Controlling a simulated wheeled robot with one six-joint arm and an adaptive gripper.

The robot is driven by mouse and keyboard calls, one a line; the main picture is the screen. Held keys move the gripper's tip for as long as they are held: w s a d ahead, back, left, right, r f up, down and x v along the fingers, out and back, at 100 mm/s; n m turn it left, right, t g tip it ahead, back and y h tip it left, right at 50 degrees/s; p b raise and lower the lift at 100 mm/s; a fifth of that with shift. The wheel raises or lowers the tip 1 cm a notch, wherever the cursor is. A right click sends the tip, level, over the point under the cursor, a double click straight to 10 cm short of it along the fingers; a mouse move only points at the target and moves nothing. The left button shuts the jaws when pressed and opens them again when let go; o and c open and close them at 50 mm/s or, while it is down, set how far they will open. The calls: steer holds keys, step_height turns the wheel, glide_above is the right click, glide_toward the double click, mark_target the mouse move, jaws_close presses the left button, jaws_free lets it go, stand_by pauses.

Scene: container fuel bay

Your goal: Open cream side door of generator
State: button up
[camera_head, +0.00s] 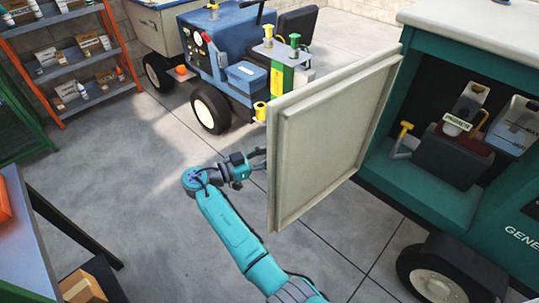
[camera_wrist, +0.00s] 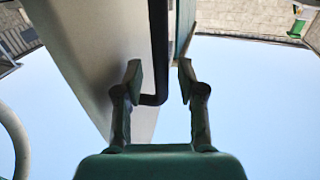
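The cream side door (camera_head: 335,135) of the teal generator (camera_head: 420,200) stands swung wide open, at a large angle to the generator's side. The generator's dark inside shows to the right of it. My gripper (camera_head: 258,160) is at the door's far left side in the head view, partly hidden near the door's edge. In the wrist view my gripper (camera_wrist: 160,78) has its two fingers apart, with the dark door handle (camera_wrist: 158,45) between them. Gaps show between the handle and the fingers. The door's pale face (camera_wrist: 95,50) fills the upper left there.
A blue tractor-like vehicle (camera_head: 215,60) stands behind the door. An orange-framed shelf (camera_head: 70,60) is at the back left, and a workbench (camera_head: 25,240) at the front left. A generator wheel (camera_head: 440,275) is at the lower right. Grey floor between is clear.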

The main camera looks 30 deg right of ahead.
steer(key=a, duration=1.1)
steer(key=shift+s+a, duration=0.15)
steer(key=shift+a, duration=0.15)
steer(key=shift+s, duration=0.1)
